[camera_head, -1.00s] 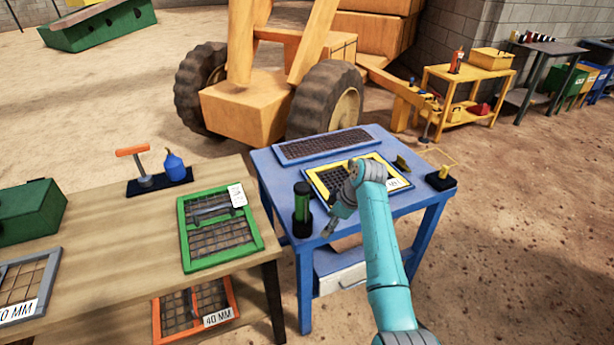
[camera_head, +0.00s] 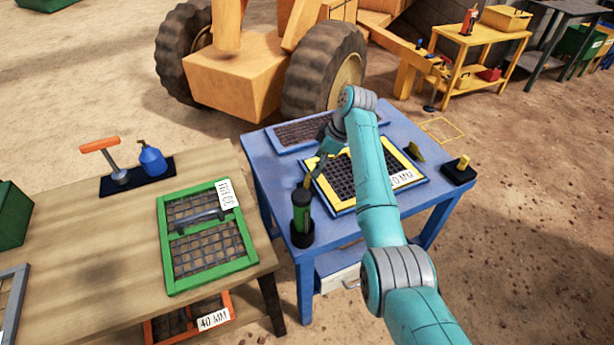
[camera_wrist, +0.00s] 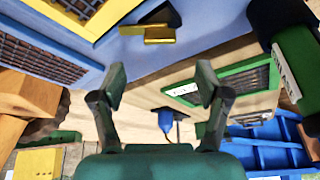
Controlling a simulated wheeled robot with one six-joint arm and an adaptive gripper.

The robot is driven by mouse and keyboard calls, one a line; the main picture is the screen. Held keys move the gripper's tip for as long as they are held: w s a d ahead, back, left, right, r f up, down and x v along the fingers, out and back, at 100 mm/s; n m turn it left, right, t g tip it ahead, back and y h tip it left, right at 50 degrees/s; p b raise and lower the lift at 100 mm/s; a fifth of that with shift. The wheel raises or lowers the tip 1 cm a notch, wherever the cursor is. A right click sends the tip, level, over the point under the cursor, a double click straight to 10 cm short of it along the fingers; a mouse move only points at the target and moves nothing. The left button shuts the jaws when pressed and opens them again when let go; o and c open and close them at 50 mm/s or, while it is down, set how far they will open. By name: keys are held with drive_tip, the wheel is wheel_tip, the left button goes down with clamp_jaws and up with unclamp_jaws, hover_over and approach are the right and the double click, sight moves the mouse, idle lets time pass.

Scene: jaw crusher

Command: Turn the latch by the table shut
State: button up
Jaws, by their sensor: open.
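My gripper (camera_head: 316,163) is over the left part of the blue table, beside the yellow-framed screen. In the wrist view my gripper (camera_wrist: 160,82) has its two fingers wide apart with nothing between them. A brass-yellow latch-like handle (camera_wrist: 148,32) on a dark mount lies beyond the fingertips, at the blue table's edge, apart from them. In the head view a small brownish-yellow piece (camera_head: 308,182) shows near the fingertips, partly hidden. Another yellow piece (camera_head: 415,152) stands right of the screen. I cannot tell which is the named latch.
A wooden table (camera_head: 105,235) with a green-framed screen (camera_head: 208,232) stands left.

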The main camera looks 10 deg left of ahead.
sight(306, 181)
drive_tip(key=x, duration=0.8)
drive_tip(key=shift+a+f, duration=0.15)
drive_tip(key=shift+f, duration=0.25)
drive_tip(key=c, duration=1.2)
drive_tip(key=shift+o, duration=0.2)
drive_tip(key=shift+m, duration=0.3)
drive_tip(key=m+t, duration=0.2)
drive_tip(key=m, duration=0.2)
drive_tip(key=shift+s+m, duration=0.15)
drive_tip(key=shift+m, duration=0.25)
drive_tip(key=m+h, duration=0.1)
drive_tip(key=m, duration=0.1)
drive_tip(key=m+t, duration=0.1)
drive_tip(key=m, duration=0.2)
drive_tip(key=shift+a+t+h, duration=0.1)
drive_tip(key=shift+t+h, duration=0.2)
drive_tip(key=shift+h, duration=0.1)
drive_tip(key=shift+m, duration=0.4)
